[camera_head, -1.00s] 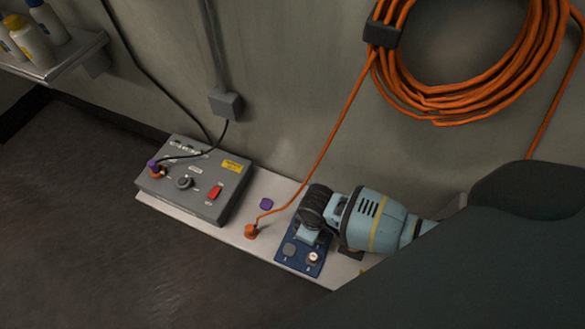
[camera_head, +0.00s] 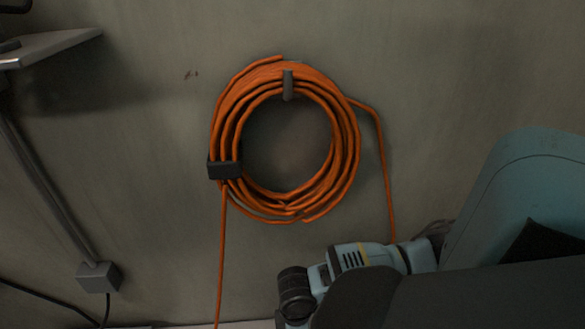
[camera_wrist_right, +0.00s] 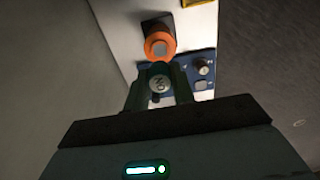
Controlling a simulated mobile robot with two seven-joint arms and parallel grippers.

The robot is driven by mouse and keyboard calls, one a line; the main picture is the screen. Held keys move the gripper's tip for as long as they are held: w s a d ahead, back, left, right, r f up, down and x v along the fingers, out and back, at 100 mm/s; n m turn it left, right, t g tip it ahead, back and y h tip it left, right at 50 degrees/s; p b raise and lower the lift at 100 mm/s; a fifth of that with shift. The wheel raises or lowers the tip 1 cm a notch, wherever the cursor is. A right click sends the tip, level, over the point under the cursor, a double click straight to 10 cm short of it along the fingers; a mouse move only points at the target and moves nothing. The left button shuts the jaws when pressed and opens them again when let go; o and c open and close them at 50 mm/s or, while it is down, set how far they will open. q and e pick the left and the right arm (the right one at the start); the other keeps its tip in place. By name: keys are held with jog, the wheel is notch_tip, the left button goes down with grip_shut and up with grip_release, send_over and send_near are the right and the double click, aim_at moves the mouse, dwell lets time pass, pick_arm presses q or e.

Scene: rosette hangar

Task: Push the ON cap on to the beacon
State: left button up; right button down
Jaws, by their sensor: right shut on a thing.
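In the right wrist view my right gripper (camera_wrist_right: 160,90) is shut on a small round greenish-grey cap (camera_wrist_right: 158,84) with ON lettering, which appears upside down. Just above it in the picture is an orange round part (camera_wrist_right: 160,47) with a grey centre, on a dark base. It may be the beacon, but I cannot tell for sure. I cannot tell whether the cap touches it. In the head view my right wrist shows at the bottom, its fingertips out of sight. My left gripper is not in view.
A blue plate (camera_wrist_right: 186,68) with a round cap (camera_wrist_right: 204,70) lies beside the orange part on a pale ledge (camera_wrist_right: 196,35). In the head view an orange cable coil (camera_head: 222,110) hangs on the wall above my wrist. A grey shelf (camera_head: 50,45) is at upper left.

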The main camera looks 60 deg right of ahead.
jog(key=shift+f, duration=2.8)
jog(key=shift+p, duration=0.95)
jog(key=shift+f, duration=0.45)
dwell(1.0)
jog(key=c, duration=1.1)
grip_release()
